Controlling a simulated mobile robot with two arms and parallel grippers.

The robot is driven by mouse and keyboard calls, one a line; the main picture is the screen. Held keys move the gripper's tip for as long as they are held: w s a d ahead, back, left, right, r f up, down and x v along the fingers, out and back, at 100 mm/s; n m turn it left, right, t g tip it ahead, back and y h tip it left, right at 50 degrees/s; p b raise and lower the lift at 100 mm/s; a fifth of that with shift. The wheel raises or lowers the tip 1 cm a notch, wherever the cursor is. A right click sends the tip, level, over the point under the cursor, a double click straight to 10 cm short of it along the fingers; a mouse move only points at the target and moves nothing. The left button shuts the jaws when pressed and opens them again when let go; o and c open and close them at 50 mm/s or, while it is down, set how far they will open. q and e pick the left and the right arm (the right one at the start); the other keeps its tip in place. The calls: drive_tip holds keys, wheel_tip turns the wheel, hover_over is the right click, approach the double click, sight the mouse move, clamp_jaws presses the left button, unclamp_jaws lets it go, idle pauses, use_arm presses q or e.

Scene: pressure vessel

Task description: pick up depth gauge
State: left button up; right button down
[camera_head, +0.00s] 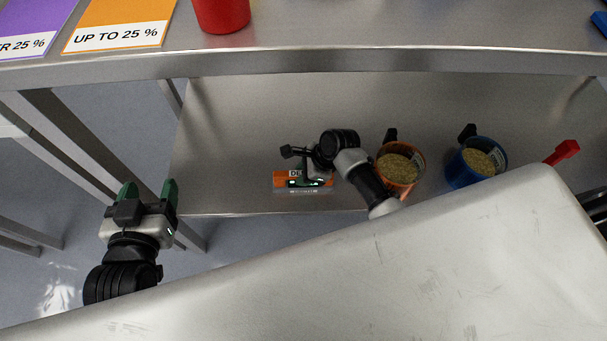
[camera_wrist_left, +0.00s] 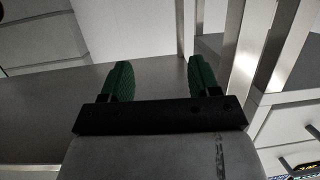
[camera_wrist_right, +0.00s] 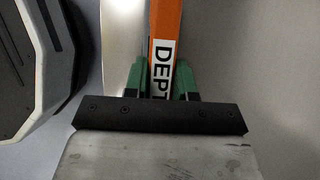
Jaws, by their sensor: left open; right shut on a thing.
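The depth gauge (camera_head: 281,181) is orange with a white label, partly readable as "DEPT" in the right wrist view (camera_wrist_right: 162,65). It is at the lower metal shelf, near its front edge. My right gripper (camera_head: 305,180) is shut on it; in the right wrist view the green fingers (camera_wrist_right: 161,80) press on both sides of the label. Part of the gauge is hidden by the gripper in the head view. My left gripper (camera_head: 148,192) is open and empty, left of the shelf, its two green fingers apart in the left wrist view (camera_wrist_left: 160,82).
The lower shelf (camera_head: 240,130) also holds an orange cup (camera_head: 412,160) and a blue cup (camera_head: 463,177) of granules, right of my right arm. The upper shelf edge (camera_head: 300,63) hangs above, with a red container (camera_head: 221,14). The shelf's left part is clear.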

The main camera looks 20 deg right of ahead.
drive_tip(key=shift+r+b, duration=0.2)
drive_tip(key=shift+b, duration=0.35)
wheel_tip(320, 180, up, 5)
drive_tip(key=p, duration=0.3)
wheel_tip(320, 180, up, 5)
drive_tip(key=shift+f+p, duration=0.15)
drive_tip(key=shift+p, duration=1.05)
use_arm(q)
drive_tip(key=s+a+f+g+y, duration=0.1)
drive_tip(key=s+a+f+g, duration=0.1)
drive_tip(key=s+g, duration=0.3)
drive_tip(key=s+a+f+g+y, duration=0.2)
drive_tip(key=s+f+g, duration=0.3)
drive_tip(key=s+g, duration=0.1)
drive_tip(key=shift+s+a+f+n, duration=0.2)
drive_tip(key=shift+s+a+n, duration=0.15)
drive_tip(key=shift+s, duration=0.25)
use_arm(e)
drive_tip(key=shift+r, duration=0.2)
